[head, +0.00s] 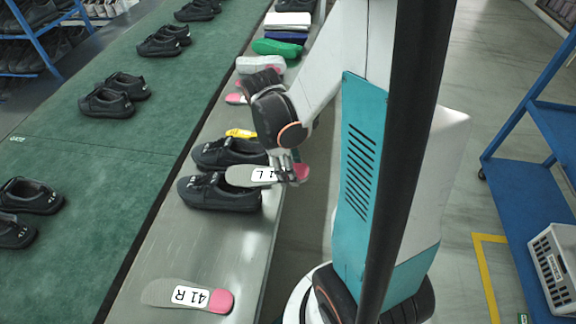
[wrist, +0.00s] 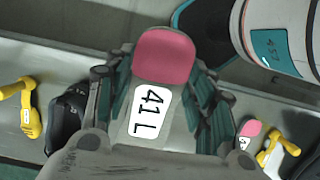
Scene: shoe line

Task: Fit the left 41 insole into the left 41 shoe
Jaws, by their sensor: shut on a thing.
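The left 41 insole (head: 240,176), grey with a pink heel and a white "41 L" label, is held by my gripper (head: 288,172). In the wrist view the insole (wrist: 165,55) lies between the fingers of my gripper (wrist: 158,100), pink end away from the palm. Two black shoes stand side by side on the grey bench, a nearer one (head: 215,195) and a farther one (head: 225,152). The insole's grey end overlaps the nearer shoe's heel end in the head view; I cannot tell if they touch. The shoes' markings are too small to read.
A "41 R" insole (head: 160,291) lies at the bench's near end. A yellow item (head: 240,133) and more shoes and insoles lie farther back. Yellow items (wrist: 30,115) flank my gripper in the wrist view. A green belt (head: 100,150) with black shoes runs at left.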

